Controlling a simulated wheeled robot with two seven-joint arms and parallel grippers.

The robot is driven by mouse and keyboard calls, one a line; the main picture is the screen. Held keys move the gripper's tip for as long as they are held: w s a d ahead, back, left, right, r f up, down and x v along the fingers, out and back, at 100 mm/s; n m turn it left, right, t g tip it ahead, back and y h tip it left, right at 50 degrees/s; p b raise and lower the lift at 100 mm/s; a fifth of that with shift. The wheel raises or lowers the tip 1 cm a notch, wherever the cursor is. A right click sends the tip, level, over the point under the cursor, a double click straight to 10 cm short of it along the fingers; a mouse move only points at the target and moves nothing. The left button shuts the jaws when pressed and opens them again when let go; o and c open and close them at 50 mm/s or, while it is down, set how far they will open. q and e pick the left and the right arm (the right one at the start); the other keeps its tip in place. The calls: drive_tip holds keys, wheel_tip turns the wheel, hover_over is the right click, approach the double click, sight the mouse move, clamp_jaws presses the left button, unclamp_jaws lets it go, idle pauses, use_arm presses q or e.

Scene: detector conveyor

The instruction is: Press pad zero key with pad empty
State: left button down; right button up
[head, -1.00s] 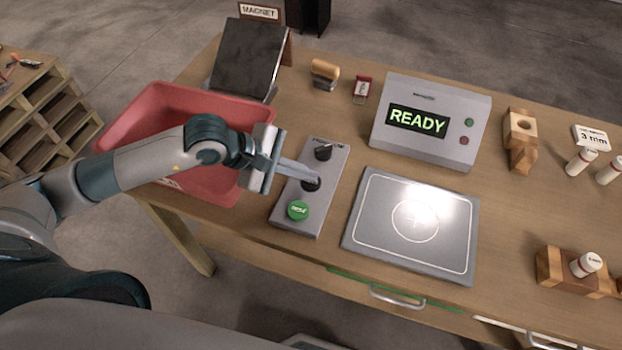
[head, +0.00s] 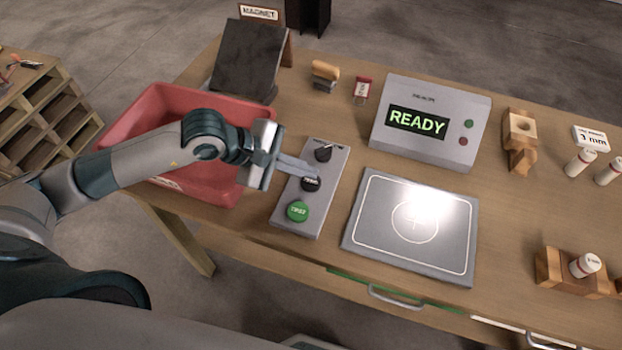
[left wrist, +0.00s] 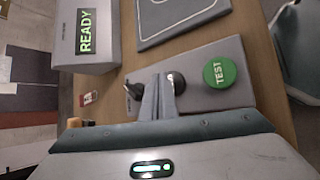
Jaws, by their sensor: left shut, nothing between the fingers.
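The grey control box (head: 322,203) carries a green TEST button (head: 298,211), a black zero key (head: 311,184) in the middle and a dark knob (head: 323,152) at its far end. The grey pad (head: 372,238) to its right is empty, with a circle and cross marked on it. My left gripper (head: 314,174) is shut and empty, its tips at or just above the zero key. In the left wrist view the closed fingers (left wrist: 167,82) lie beside the black key (left wrist: 178,80); I cannot tell whether they touch it. My right gripper is not in view.
The display unit (head: 467,105) behind the pad reads READY. A red bin (head: 130,125) stands left, below my left forearm. A dark slanted plate (head: 246,62) stands behind it. Wooden blocks (head: 520,135) and white cylinders (head: 581,163) are at the right.

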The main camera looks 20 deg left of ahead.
sight(305, 183)
use_arm(q)
drive_tip(key=shift+r+p, duration=1)
drive_tip(key=shift+r, duration=1.5)
drive_tip(key=shift+s+f, duration=0.1)
